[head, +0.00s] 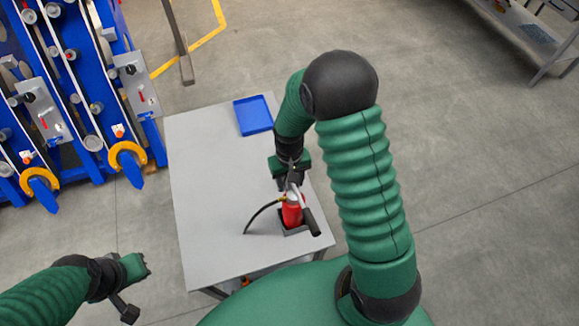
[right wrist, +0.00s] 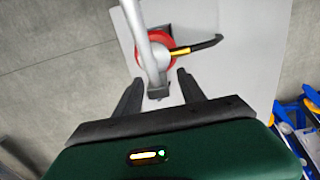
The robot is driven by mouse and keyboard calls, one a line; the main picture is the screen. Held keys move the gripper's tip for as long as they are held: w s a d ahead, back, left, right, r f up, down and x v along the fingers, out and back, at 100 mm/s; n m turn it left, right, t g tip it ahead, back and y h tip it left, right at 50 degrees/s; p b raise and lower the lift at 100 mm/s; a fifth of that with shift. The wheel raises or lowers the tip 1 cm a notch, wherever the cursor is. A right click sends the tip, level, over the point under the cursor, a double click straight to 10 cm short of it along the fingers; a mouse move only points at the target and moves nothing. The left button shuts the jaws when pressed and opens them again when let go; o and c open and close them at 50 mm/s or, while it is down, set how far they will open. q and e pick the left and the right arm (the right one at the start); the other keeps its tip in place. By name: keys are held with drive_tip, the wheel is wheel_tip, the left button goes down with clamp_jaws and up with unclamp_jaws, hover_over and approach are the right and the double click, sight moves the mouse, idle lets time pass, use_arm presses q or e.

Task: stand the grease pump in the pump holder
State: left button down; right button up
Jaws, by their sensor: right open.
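The grease pump (head: 291,214) is red with a silver top, a dark lever handle and a black hose. It stands upright in the dark grey pump holder (head: 297,231) on the table, with its base hidden inside the holder walls. My right gripper (head: 290,182) is just behind the pump's top. In the right wrist view its fingers (right wrist: 160,82) are spread, with the pump's silver bar (right wrist: 148,42) ahead and its end between the fingertips; I see no grip on it. My left gripper (head: 132,284) hangs left of the table, away from the pump; its jaw state is unclear.
The grey table (head: 205,190) has a blue tray (head: 253,115) at its far end; its left side is bare. Blue harvester chassis (head: 70,90) stands at the far left. A shelf (head: 535,35) is at upper right.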

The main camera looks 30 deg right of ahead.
wheel_tip(320, 180, up, 15)
drive_tip(key=b, duration=0.1)
drive_tip(key=shift+w+b, duration=0.3)
drive_tip(key=shift+b, duration=0.1)
drive_tip(key=shift+s+f, duration=0.1)
drive_tip(key=shift+f, duration=0.1)
